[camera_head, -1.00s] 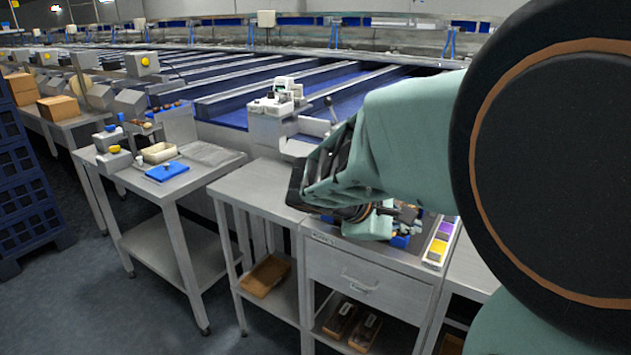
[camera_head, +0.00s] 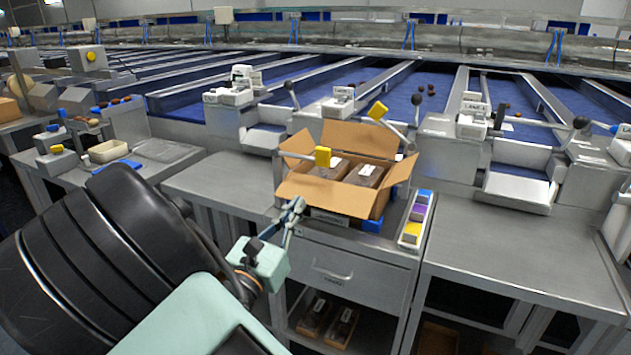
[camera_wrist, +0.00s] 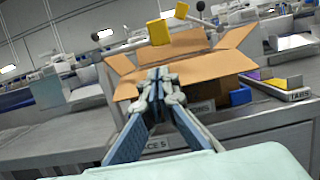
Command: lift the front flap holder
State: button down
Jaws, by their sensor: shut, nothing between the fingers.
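An open cardboard box (camera_head: 368,201) stands on the drawer cabinet with its flaps spread. Its front flap (camera_head: 322,197) slopes outward toward me. A yellow holder (camera_head: 322,156) shows above the front flap, and another yellow holder (camera_head: 377,110) on a grey rod is at the back. The wrist view shows the nearer yellow holder (camera_wrist: 159,32) above the box and the other one (camera_wrist: 181,10) behind it. My gripper (camera_head: 297,205) is shut and empty at the front flap's left part, below the nearer holder. I cannot tell whether the fingertips touch the flap.
Dark packs (camera_head: 363,173) with white labels lie inside the box. A tray of coloured blocks (camera_head: 414,220) stands to its right, with a blue item (camera_head: 372,225) between. The steel tables on the left (camera_head: 222,182) and right (camera_head: 520,243) have clear tops.

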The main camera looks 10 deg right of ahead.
aim_at(316, 188)
jog(key=shift+w+d, duration=0.1)
jog(key=b+x, duration=0.1)
jog(key=x, duration=0.9)
jog(key=shift+b, duration=0.3)
jog(key=shift+r+p, duration=0.2)
jog(key=shift+p, duration=0.1)
